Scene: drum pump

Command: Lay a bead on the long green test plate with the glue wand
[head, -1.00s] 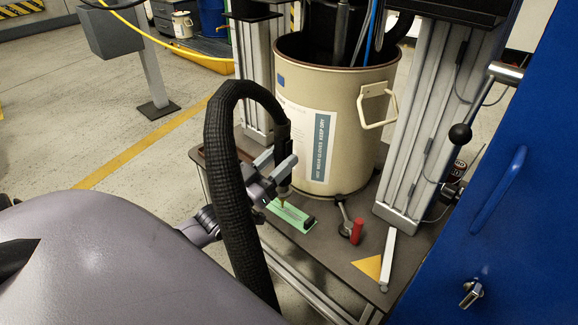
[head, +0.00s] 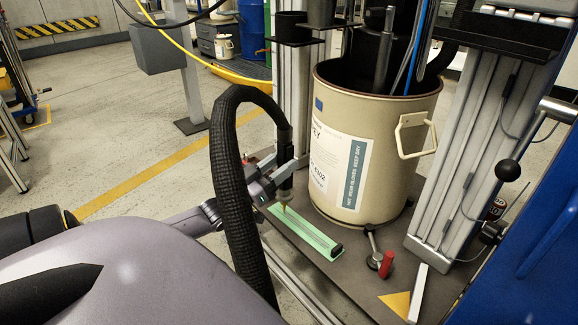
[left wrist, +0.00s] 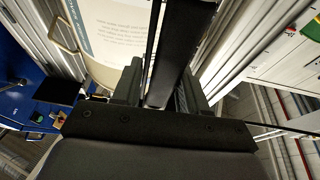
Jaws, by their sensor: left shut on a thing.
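My left gripper (head: 283,172) is shut on the glue wand (head: 286,150), which has a thick black ribbed hose arching over to the left. The wand is about upright, with its thin tan nozzle pointing down over the far left part of the long green test plate (head: 318,238). I cannot tell whether the tip touches the plate or whether a bead lies on it. A small dark block sits at the plate's near right end. In the left wrist view the dark wand (left wrist: 178,50) runs between the gripper's fingers (left wrist: 160,90). My right gripper is not in view.
The cream drum (head: 375,150) stands close behind the plate on the dark base (head: 352,268). A red-handled clamp (head: 384,264) and a yellow triangle (head: 397,303) lie to the right. A metal column (head: 460,150) and a blue cabinet (head: 545,265) bound the right side.

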